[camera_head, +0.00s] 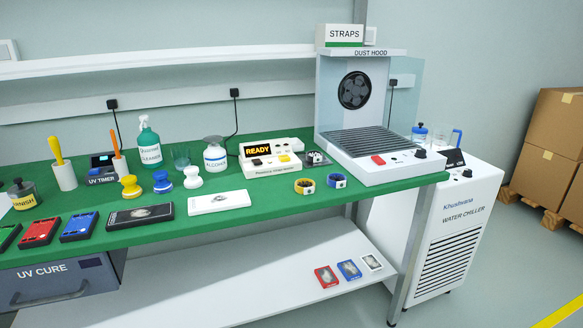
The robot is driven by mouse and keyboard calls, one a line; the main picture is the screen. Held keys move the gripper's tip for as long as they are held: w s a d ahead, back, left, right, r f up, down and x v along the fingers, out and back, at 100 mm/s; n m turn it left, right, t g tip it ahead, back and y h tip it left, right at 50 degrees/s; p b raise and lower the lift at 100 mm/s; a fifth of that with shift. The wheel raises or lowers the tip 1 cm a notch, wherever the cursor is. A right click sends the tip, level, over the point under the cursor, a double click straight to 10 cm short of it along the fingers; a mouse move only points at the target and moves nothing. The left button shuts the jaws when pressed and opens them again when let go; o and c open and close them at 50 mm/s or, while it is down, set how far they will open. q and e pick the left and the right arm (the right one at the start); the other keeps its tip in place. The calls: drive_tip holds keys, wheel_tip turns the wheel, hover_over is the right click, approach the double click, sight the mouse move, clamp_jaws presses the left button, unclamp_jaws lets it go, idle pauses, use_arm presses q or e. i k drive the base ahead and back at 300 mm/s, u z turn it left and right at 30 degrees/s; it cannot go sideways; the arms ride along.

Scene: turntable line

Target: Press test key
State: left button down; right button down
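A white bench tester (245,168) stands on the green bench top, left of the dust hood. Its dark display (264,149) reads READY in yellow letters. On its top face are a yellow key (285,159) and a small dark key or pad (257,162). The lettering by the keys is too small to read, so I cannot tell which one is the test key. A small dark holder (316,159) sits at its right end. Neither of my grippers is in view.
Two watches (305,186) lie in front of the tester, with a white box (219,199) to their left. A dust hood (385,165) with a red switch stands right. An alcohol bottle (215,158) stands left. The green bench (260,212) is clear along its front edge here.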

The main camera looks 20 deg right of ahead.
sight(282, 158)
drive_tip(key=z, duration=1.5)
drive_tip(key=i, duration=0.95)
drive_tip(key=u, duration=1.85)
